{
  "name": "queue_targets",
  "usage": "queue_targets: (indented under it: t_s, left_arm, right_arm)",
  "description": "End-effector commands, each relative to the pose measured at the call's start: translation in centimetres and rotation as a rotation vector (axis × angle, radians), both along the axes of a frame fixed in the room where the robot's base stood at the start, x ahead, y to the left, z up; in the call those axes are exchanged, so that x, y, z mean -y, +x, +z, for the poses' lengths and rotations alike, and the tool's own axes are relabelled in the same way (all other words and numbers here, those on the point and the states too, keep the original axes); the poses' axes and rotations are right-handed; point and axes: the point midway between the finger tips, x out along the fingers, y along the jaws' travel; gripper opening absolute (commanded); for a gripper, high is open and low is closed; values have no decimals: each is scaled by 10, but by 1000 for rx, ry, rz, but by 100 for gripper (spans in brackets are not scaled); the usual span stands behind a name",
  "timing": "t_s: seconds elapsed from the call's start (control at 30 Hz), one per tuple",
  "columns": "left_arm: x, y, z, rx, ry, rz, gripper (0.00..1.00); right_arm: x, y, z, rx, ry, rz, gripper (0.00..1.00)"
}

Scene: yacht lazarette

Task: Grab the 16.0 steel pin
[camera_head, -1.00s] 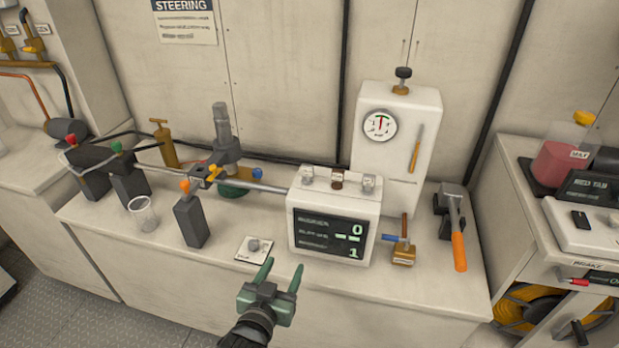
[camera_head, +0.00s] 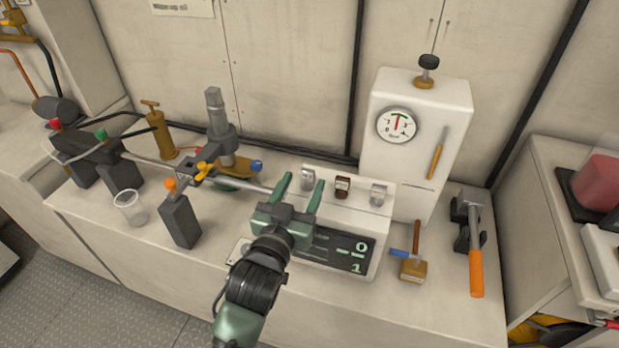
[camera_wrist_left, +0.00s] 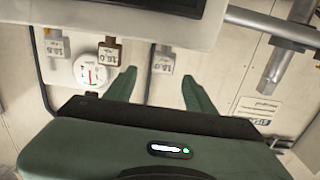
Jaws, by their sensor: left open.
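Three small tagged pins stand in a row on top of the white display box (camera_head: 376,255): a grey one (camera_head: 307,179) at the left, a brown one (camera_head: 342,187) in the middle and a grey one (camera_head: 378,195) at the right. My left gripper (camera_head: 300,184) is open and empty, its fingers either side of the left grey pin in the head view. In the left wrist view that grey tag (camera_wrist_left: 163,62) lies beyond and between the open fingertips (camera_wrist_left: 158,80), apparently untouched. Its upside-down print seems to read 16.0, but I cannot be sure. My right gripper is out of view.
A white gauge cabinet (camera_head: 412,150) stands behind the box at the right. A metal rod (camera_head: 255,187) and black post (camera_head: 180,221) are at the left.

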Motion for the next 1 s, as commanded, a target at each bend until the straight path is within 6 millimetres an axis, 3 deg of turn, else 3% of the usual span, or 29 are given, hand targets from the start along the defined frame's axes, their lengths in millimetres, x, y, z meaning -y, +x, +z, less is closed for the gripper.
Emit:
queue_targets:
  t_s: [0.13,0.33,0.63,0.67,0.83,0.87,1.0]
  left_arm:
    - [4,19,1,0,1,1,55]
    - [11,44,-2,0,-1,0,55]
    - [13,50,-4,-1,-1,0,55]
    - [13,50,-4,-1,-1,0,52]
    - [13,49,-4,-1,0,0,4]
    - [13,49,-4,-1,0,0,0]
    - [13,49,-3,1,0,0,0]
  right_arm:
    - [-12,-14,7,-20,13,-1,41]
    - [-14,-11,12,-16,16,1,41]
    - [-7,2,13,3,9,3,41]
    - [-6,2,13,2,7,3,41]
    - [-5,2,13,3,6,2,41]
    - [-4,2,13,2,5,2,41]
    - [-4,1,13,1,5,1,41]
